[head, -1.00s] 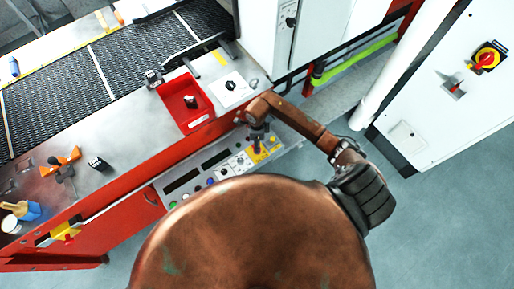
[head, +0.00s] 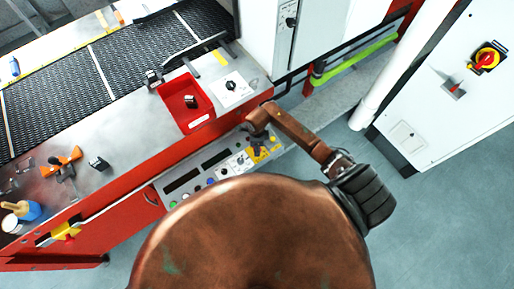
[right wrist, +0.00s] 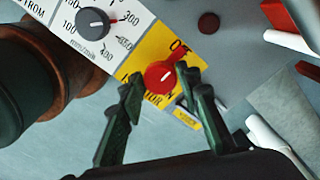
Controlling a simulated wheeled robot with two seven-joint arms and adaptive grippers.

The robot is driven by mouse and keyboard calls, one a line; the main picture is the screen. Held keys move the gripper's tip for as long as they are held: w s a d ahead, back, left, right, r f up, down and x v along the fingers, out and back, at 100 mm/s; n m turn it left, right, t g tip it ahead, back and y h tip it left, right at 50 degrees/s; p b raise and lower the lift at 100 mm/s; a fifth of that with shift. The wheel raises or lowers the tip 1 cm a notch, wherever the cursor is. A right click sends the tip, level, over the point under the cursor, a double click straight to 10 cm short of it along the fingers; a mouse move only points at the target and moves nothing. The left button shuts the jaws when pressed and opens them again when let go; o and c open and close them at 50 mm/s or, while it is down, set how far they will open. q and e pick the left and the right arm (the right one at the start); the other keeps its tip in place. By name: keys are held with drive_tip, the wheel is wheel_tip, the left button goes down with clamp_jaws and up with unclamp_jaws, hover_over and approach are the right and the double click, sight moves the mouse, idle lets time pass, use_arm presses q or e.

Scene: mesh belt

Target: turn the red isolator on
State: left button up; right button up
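The red isolator (right wrist: 160,76) is a round red knob with a grip bar on a yellow plate (right wrist: 150,52) lettered ISOLATOR. My left gripper is out of view.
A grey speed dial (right wrist: 93,22) sits beside the yellow plate. A red tray (head: 172,92) and mesh belt (head: 130,57) lie behind the panel. Another red-and-yellow rotary switch (head: 487,58) is on the white cabinet (head: 440,85) at right. Grey floor is clear at lower right.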

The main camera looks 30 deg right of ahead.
drive_tip(key=c, duration=0.7)
drive_tip(key=shift+w+d+m+b, duration=0.15)
drive_tip(key=shift+m+b, duration=0.15)
drive_tip(key=shift+m, duration=1.1)
drive_tip(key=m, duration=0.3)
drive_tip(key=shift+r+m, duration=0.1)
drive_tip(key=shift+m, duration=0.3)
drive_tip(key=m+p, duration=0.1)
drive_tip(key=m, duration=0.4)
drive_tip(key=shift+p, duration=0.35)
drive_tip(key=m+p, duration=0.2)
drive_tip(key=m, duration=0.4)
